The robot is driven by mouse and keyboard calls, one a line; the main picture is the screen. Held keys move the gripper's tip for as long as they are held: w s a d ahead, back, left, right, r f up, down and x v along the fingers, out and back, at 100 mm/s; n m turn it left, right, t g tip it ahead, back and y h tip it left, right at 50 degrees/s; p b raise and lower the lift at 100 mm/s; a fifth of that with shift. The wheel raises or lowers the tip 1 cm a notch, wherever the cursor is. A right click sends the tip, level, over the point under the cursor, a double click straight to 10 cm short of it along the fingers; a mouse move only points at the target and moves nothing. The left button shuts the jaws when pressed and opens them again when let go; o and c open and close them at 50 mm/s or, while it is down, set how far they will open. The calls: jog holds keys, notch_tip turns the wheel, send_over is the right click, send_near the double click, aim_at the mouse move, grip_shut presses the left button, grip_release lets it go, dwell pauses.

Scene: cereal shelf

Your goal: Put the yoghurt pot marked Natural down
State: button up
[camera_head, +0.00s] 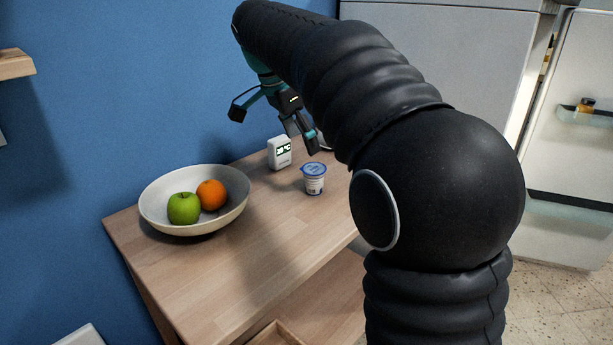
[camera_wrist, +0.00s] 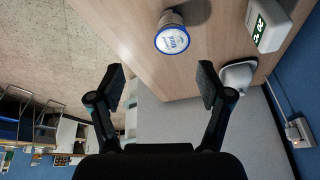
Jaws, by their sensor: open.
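The yoghurt pot (camera_head: 314,180) is white with a blue lid and stands upright on the wooden counter top (camera_head: 200,275). In the wrist view its lid (camera_wrist: 172,39) faces the camera near the top; the print is too small to read. My gripper (camera_head: 300,140) is above and behind the pot in the head view, partly hidden by my arm. In the wrist view my gripper (camera_wrist: 162,85) has its two fingers wide apart with nothing between them. The pot lies beyond the fingertips, apart from them.
A bowl (camera_head: 150,212) with a green apple (camera_head: 184,208) and an orange (camera_head: 211,194) stands on the left of the counter. A white digital device (camera_head: 280,153) stands close behind the pot. An open fridge (camera_head: 575,150) is at the right. The counter front is clear.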

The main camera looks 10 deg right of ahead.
aim_at(311, 168)
jog(key=w+f, duration=0.1)
jog(key=f, duration=0.1)
jog(key=w+d+f+m, duration=0.1)
jog(key=f, duration=0.2)
jog(key=w+d+f+m+b, duration=0.1)
jog(key=f, duration=0.1)
jog(key=shift+w+d+f+h, duration=0.15)
jog(key=shift+w+f+h, duration=0.15)
jog(key=shift+f, duration=0.05)
jog(key=shift+s+d+x, duration=0.1)
jog(key=shift+s+x, duration=0.1)
jog(key=shift+x, duration=1.15)
jog(key=shift+s+d+x, duration=0.1)
jog(key=shift+s+x, duration=0.05)
jog(key=shift+x, duration=1.15)
jog(key=shift+r, duration=0.1)
